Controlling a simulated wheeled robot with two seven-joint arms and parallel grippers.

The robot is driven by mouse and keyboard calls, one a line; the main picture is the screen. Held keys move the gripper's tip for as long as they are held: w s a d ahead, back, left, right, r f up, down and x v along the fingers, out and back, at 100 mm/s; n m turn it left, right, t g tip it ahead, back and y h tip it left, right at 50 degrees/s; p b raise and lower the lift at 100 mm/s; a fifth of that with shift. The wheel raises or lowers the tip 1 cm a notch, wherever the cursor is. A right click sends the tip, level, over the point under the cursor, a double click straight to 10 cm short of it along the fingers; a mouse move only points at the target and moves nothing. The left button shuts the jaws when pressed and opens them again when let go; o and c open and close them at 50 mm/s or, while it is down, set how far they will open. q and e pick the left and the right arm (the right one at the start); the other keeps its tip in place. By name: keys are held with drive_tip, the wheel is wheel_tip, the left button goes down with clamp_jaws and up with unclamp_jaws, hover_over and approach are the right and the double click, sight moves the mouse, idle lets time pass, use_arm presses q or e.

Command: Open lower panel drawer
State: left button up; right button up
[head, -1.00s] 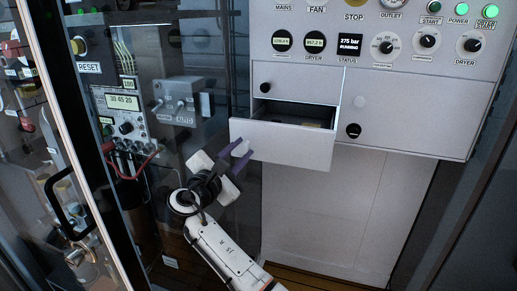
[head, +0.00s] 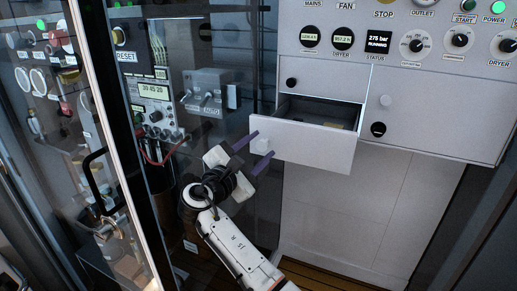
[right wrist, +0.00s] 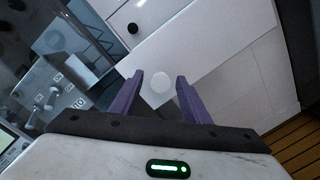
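The lower panel drawer (head: 305,146) sticks out of the grey panel, its inside partly visible from above. Its front carries a round white knob (head: 262,146), which also shows in the right wrist view (right wrist: 161,81). My right gripper (head: 265,143) is open, its two purple fingers on either side of the knob. In the right wrist view the open gripper (right wrist: 160,85) leaves a gap between the knob and each finger. My left gripper is not in view.
A closed upper front with a black knob (head: 291,82) sits above the drawer. A door (head: 430,118) with a black round fitting is to its right. A glass door with a black handle (head: 98,180) stands at left. Below the drawer is a bare panel (head: 345,205).

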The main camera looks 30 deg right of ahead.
drive_tip(key=shift+s+a+f, duration=0.1)
drive_tip(key=shift+s+a, duration=0.15)
drive_tip(key=shift+a, duration=0.1)
drive_tip(key=b+v, duration=0.1)
drive_tip(key=v, duration=0.8)
drive_tip(key=shift+s+a, duration=0.15)
drive_tip(key=shift+a, duration=0.05)
